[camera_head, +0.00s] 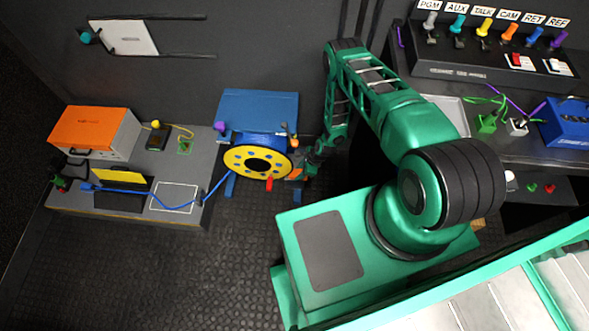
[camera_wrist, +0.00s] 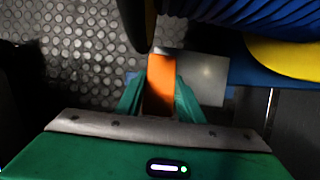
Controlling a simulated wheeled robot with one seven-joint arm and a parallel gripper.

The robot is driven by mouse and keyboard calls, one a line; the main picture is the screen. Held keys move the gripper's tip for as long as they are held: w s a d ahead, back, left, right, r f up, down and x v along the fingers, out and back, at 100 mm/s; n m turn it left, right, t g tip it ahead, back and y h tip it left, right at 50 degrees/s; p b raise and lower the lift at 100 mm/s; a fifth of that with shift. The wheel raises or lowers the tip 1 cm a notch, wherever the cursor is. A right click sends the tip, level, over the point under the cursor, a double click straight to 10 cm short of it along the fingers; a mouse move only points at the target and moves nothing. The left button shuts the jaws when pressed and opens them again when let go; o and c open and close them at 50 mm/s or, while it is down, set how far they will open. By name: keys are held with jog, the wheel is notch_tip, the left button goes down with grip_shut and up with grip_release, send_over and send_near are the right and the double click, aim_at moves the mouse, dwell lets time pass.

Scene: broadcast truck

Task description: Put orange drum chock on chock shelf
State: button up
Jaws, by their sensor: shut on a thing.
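The orange drum chock (camera_wrist: 160,84) is between the two green fingers of my gripper (camera_wrist: 159,98) in the wrist view, and the fingers are shut on it. In the head view the chock shows as a small orange patch (camera_head: 297,174) at the right edge of the yellow-flanged cable drum (camera_head: 250,147), with my gripper (camera_head: 303,173) beside it. A grey metal plate (camera_wrist: 204,80) lies just right of the chock in the wrist view; I cannot tell whether it is the chock shelf or whether the chock touches it.
Blue cable coils (camera_wrist: 235,14) and a yellow flange (camera_wrist: 287,62) are close above and right of my gripper. A low bench (camera_head: 130,209) with an orange case (camera_head: 92,130) stands left of the drum. Studded floor (camera_head: 235,260) in front is clear.

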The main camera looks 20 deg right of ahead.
jog(key=w, duration=0.3)
jog(key=shift+w+a, duration=0.15)
jog(key=shift+w+f, duration=0.1)
jog(key=shift+f, duration=0.65)
jog(key=o, duration=1.1)
jog(key=v, duration=1.2)
